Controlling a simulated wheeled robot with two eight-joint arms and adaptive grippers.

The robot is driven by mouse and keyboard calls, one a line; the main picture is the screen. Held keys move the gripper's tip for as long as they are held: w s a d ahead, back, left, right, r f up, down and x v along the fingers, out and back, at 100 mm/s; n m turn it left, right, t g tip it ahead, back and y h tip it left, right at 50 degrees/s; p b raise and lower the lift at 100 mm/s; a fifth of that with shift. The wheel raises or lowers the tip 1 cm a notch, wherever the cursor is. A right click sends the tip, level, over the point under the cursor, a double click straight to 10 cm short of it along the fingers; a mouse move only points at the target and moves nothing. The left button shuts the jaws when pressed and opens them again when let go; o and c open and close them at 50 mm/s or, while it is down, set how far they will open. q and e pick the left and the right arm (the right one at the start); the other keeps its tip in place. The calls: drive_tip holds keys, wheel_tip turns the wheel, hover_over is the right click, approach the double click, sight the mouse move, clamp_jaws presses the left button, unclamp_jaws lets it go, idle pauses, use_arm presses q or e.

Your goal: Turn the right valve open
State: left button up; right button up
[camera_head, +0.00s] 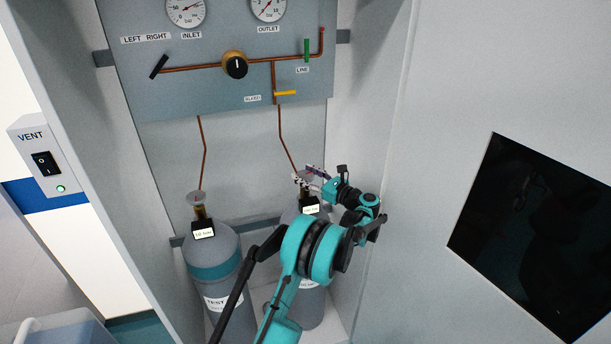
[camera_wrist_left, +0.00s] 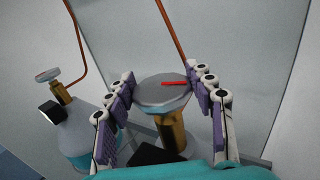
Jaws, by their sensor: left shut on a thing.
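The right valve is a grey round handwheel (camera_wrist_left: 160,97) with a red mark on top, on a brass stem (camera_wrist_left: 172,135). It tops the right grey gas cylinder (camera_head: 313,312). My left gripper (camera_head: 308,180) is at this valve in the head view and hides most of it. In the left wrist view, its two purple-padded fingers (camera_wrist_left: 165,84) are on either side of the handwheel, shut on its rim. My teal arm covers much of the right cylinder in the head view. My right gripper is not in view.
The left cylinder (camera_head: 213,260) with its own valve (camera_head: 197,199) stands close by on the left. Thin copper pipes (camera_head: 204,150) rise to the panel (camera_head: 200,95) with gauges and levers. Cabinet walls enclose both sides. A vent switch box (camera_head: 42,160) is at far left.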

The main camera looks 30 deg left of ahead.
sight(305, 174)
use_arm(q)
drive_tip(key=shift+a, duration=0.1)
drive_tip(key=o, duration=1.2)
wheel_tip(305, 174, up, 10)
